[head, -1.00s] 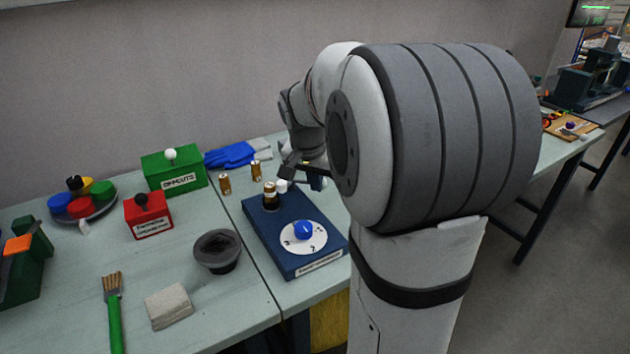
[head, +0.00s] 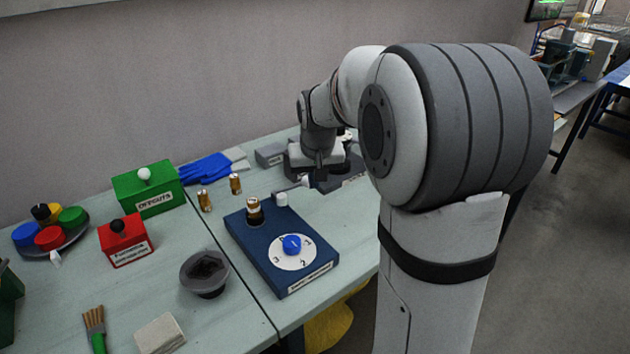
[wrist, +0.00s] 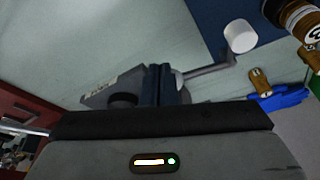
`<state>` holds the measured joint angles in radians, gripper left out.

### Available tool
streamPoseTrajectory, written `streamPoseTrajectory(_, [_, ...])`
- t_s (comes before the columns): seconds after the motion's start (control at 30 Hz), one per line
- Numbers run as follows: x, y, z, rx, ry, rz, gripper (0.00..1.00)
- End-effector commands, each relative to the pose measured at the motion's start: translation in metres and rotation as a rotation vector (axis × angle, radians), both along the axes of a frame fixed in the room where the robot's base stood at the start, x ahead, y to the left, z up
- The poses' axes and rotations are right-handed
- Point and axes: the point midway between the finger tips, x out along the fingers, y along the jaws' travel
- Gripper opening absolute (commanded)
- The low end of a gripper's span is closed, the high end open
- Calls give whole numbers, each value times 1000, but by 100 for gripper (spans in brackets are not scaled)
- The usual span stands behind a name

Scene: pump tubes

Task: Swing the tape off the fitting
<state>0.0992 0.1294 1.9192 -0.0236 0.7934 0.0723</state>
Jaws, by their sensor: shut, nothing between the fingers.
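A brass fitting (head: 254,210) with dark and pale bands stands upright on a blue box (head: 232,235); it also shows at the top right of the wrist view (wrist: 304,22). A white cylinder (head: 281,199) stands beside it near the box's back edge, with a thin grey bent rod (head: 294,187) running toward my gripper. The cylinder (wrist: 240,36) and rod (wrist: 208,69) are clear in the wrist view. I cannot tell which part is the tape. My gripper (head: 317,178) is shut and empty, to the right of the cylinder; its dark fingers show in the wrist view (wrist: 157,85).
Two brass pieces (head: 205,200) (head: 235,184) stand left of the blue box, near blue gloves (head: 206,168). A grey box (head: 270,155) is behind. A dark cup (head: 204,275), red box (head: 124,239) and green box (head: 148,189) occupy the left bench.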

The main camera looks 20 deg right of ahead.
Motion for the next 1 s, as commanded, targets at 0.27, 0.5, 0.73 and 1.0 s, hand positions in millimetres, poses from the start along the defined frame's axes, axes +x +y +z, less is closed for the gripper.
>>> streamPoseTrajectory(0.27, [7, 6, 0, 0, 0, 18, 0])
streamPoseTrajectory(0.5, [9, 8, 0, 0, -2, 22, 0])
streamPoseTrajectory(0.73, [9, 8, 1, 0, -3, 22, 0])
streamPoseTrajectory(1.0, [-5, 7, 4, 0, -3, 22, 0])
